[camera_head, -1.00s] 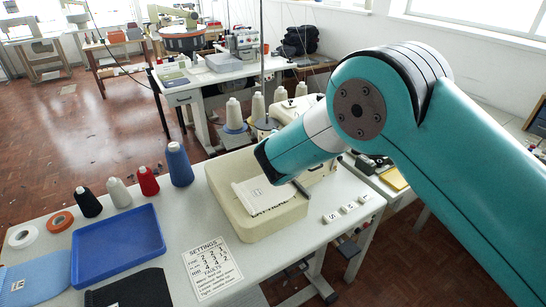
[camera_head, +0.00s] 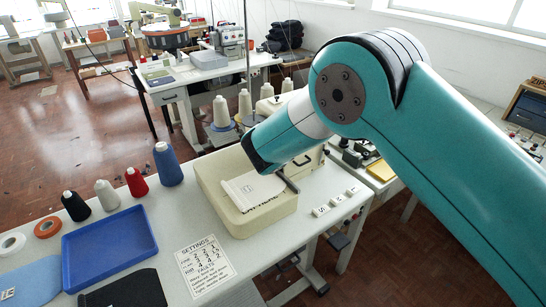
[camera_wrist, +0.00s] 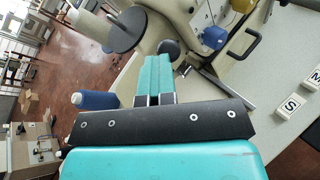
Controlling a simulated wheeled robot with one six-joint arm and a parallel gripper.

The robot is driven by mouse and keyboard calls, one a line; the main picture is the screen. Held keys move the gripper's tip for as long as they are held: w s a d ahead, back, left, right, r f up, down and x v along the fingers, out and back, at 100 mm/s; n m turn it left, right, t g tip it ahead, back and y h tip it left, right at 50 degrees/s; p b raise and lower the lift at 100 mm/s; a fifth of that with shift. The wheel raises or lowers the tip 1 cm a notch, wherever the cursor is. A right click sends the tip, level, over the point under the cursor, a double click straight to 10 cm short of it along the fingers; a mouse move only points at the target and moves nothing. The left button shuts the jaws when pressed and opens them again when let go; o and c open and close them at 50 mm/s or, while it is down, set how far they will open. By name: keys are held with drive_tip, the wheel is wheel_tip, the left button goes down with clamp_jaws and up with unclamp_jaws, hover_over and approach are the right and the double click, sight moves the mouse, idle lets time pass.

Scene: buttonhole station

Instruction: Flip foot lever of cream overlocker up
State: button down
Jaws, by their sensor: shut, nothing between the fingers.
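The cream overlocker (camera_head: 250,215) sits on the light table, partly hidden behind my arm in the head view. Its pale body fills the upper right of the wrist view (camera_wrist: 205,82), with a black bent handle (camera_wrist: 240,45) and a short grey bar (camera_wrist: 230,92). I cannot tell which part is the foot lever. My gripper shows in the wrist view (camera_wrist: 155,62) with its teal fingers together and empty. The fingertips appear close to a dark round knob (camera_wrist: 169,47); contact cannot be told. In the head view my arm hides the fingers.
Thread cones stand behind the machine (camera_head: 221,112) and to its left, including a blue cone (camera_head: 168,165). A blue tray (camera_head: 110,248) and a settings card (camera_head: 205,267) lie at the front left. Small lettered blocks (camera_head: 320,211) lie to the right.

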drive_tip(key=shift+w+r+p, duration=0.2)
drive_tip(key=shift+p, duration=0.15)
idle(1.1)
drive_tip(key=shift+a+r+p, duration=0.1)
drive_tip(key=shift+r+p, duration=0.45)
drive_tip(key=shift+r, duration=0.3)
drive_tip(key=shift+s+a, duration=0.1)
drive_tip(key=a+f+b+v, duration=0.1)
drive_tip(key=b+v, duration=0.3)
drive_tip(key=v, duration=0.8)
drive_tip(key=shift+s+f, duration=0.25)
drive_tip(key=shift+s, duration=0.5)
